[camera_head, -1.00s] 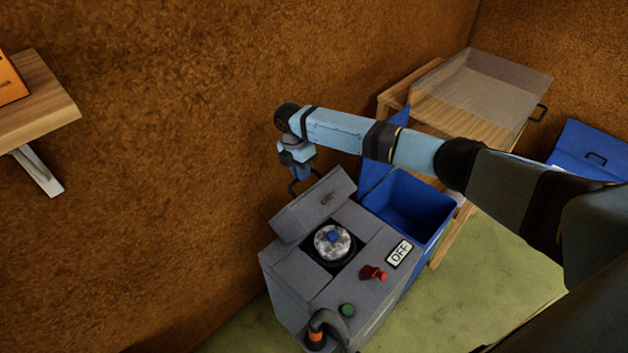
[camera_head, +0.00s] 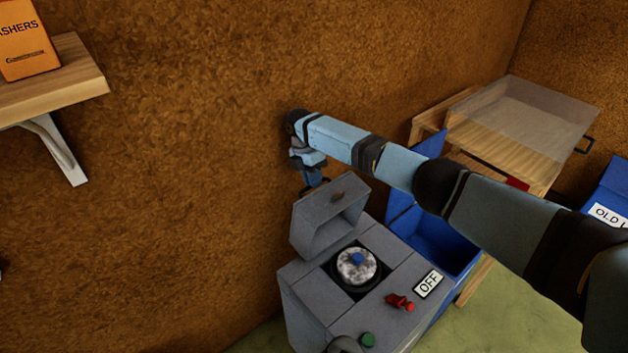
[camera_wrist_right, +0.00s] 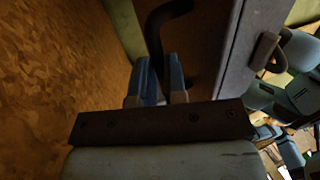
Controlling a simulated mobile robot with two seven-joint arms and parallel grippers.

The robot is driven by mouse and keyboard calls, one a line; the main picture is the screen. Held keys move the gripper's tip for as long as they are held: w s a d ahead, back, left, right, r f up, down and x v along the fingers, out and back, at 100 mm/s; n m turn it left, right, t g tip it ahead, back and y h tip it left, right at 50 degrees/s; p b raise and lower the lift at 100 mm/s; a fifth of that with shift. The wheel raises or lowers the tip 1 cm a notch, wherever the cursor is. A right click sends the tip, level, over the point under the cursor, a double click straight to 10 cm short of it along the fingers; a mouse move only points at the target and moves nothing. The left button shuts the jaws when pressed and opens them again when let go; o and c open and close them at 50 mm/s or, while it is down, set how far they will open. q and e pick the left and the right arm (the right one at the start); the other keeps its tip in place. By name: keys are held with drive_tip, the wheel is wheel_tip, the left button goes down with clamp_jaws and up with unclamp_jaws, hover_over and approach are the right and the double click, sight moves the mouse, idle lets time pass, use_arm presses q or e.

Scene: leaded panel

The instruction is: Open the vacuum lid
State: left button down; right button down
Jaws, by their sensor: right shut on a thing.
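The grey vacuum (camera_head: 300,300) stands beside the wall in the head view. Its grey lid (camera_head: 308,222) is tipped up at the back of the top, with its hollow underside partly facing me. My right gripper (camera_head: 313,185) is behind the raised lid, partly hidden. In the right wrist view its blue fingers (camera_wrist_right: 162,82) are closed around a dark curved handle (camera_wrist_right: 156,32), beside a dark grey panel (camera_wrist_right: 213,58). My left gripper is not in view.
A wooden shelf (camera_head: 50,85) and wooden table (camera_head: 500,150) flank the area.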

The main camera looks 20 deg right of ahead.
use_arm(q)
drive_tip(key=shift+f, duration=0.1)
use_arm(e)
drive_tip(key=shift+s+f, duration=0.2)
drive_tip(key=shift+f, duration=0.15)
drive_tip(key=c, duration=1.2)
unclamp_jaws()
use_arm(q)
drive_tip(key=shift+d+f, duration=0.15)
use_arm(e)
drive_tip(key=shift+o, duration=0.2)
drive_tip(key=shift+w, duration=0.15)
drive_tip(key=shift+r, duration=0.1)
